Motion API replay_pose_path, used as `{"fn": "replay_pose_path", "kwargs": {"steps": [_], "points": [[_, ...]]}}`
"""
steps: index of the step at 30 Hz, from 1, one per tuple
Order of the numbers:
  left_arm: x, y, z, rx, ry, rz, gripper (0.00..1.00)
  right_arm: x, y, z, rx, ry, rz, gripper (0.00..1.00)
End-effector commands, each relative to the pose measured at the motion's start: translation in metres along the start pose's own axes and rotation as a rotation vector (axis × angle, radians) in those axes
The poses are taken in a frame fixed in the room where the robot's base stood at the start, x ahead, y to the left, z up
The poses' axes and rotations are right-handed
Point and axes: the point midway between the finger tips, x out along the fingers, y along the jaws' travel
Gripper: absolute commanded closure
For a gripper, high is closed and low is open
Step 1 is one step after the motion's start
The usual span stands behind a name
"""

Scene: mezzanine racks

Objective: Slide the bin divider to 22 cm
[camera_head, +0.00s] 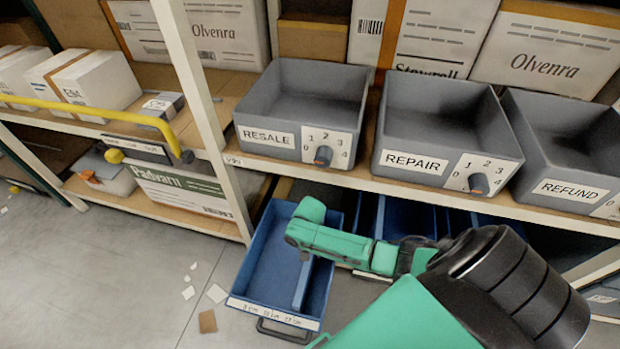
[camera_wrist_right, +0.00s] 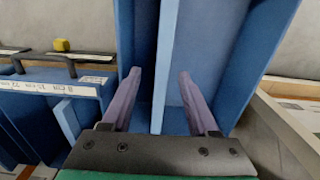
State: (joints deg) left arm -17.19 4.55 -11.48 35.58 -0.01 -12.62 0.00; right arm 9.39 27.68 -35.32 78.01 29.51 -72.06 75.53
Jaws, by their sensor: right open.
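The pulled-out blue bin (camera_head: 258,268) hangs below the shelf, with a scale label (camera_head: 272,312) on its front lip; the cm figures are small. Its light blue divider (camera_head: 301,287) stands upright, right of the bin's middle. My right gripper (camera_head: 304,256) is over the bin at the divider; the wrist hides most of its fingers and the divider's back part. In the right wrist view, the open fingers (camera_wrist_right: 163,92) lie on either side of the divider (camera_wrist_right: 166,50), with gaps on both sides. My left gripper is not in view.
Grey bins marked RESALE (camera_head: 300,110), REPAIR (camera_head: 436,125) and REFUND (camera_head: 570,150) stand on the shelf above. More blue bins (camera_head: 410,220) sit to the right. A rack upright (camera_head: 205,100) and yellow rail (camera_head: 90,112) are at left. Paper scraps (camera_head: 208,320) lie on the floor.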

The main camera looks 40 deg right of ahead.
Motion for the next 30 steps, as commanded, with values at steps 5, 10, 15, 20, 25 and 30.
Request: {"fn": "replay_pose_path", "kwargs": {"steps": [5,10,15,20,25,30], "points": [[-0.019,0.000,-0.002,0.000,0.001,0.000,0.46,-0.049,0.001,0.000,0.000,0.001,0.000,0.40],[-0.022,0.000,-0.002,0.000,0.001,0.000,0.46,-0.065,0.001,0.000,0.000,0.001,0.001,0.40],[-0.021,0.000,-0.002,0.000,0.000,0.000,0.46,-0.065,0.001,0.000,0.001,0.001,0.002,0.40],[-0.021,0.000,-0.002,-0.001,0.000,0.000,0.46,-0.065,0.001,0.000,0.001,0.001,0.002,0.40],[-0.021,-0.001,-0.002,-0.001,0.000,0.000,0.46,-0.065,0.001,0.000,0.000,0.000,0.001,0.40],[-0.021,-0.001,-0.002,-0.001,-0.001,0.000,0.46,-0.075,-0.011,0.033,-0.187,-0.010,-0.059,0.40]]}}
